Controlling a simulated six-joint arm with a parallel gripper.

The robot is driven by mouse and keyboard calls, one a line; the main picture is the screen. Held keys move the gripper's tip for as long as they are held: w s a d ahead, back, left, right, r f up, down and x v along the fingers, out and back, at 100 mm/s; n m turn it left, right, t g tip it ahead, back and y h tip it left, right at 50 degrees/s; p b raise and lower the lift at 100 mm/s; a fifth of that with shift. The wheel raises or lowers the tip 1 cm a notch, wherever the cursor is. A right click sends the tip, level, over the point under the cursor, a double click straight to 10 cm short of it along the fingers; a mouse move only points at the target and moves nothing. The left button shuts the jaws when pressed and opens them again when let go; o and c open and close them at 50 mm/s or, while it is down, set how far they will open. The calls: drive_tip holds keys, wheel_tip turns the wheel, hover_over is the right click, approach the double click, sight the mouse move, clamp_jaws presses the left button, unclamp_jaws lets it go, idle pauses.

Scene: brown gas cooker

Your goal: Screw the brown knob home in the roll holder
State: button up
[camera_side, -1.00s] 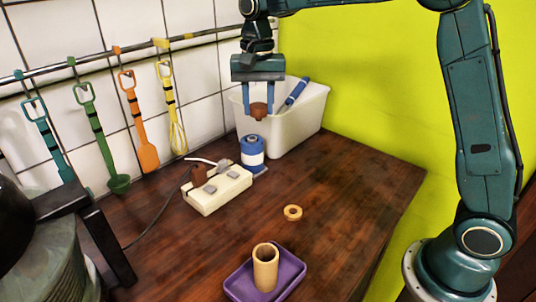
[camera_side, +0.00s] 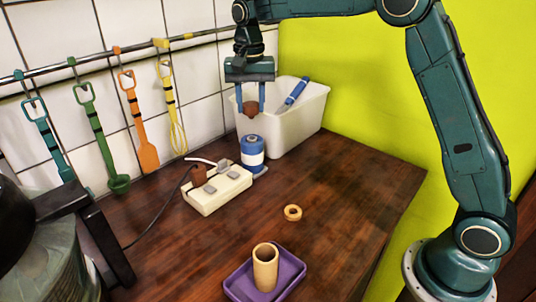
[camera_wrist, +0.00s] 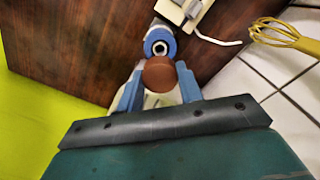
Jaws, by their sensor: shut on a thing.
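The brown knob (camera_side: 250,109) is held between the two blue fingers of my gripper (camera_side: 249,107). In the wrist view the knob (camera_wrist: 160,74) sits between the fingertips of my gripper (camera_wrist: 157,80). The roll holder (camera_side: 252,152) is blue with a white roll around it and stands upright on the counter, below the knob. In the wrist view the holder's top (camera_wrist: 160,43) shows a round dark opening, just beyond the knob. The knob is above the holder and apart from it in the side view. The knob's underside is hidden in the wrist view.
A white bin (camera_side: 300,117) with a blue-handled tool stands behind the holder. A cream power strip (camera_side: 218,190) with a brown plug lies in front-left. A wooden ring (camera_side: 293,212) and a purple tray (camera_side: 290,279) bearing a wooden cup (camera_side: 265,268) are nearer. Utensils hang on the left wall.

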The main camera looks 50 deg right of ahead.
drive_tip(key=shift+f, duration=2.4)
drive_tip(key=shift+f, duration=1)
drive_tip(key=m, duration=0.6)
drive_tip(key=shift+m, duration=0.3)
drive_tip(key=m, duration=0.5)
drive_tip(key=shift+m, duration=0.4)
drive_tip(key=m, duration=0.4)
drive_tip(key=shift+m, duration=0.4)
drive_tip(key=m, duration=0.5)
drive_tip(key=shift+f, duration=0.1)
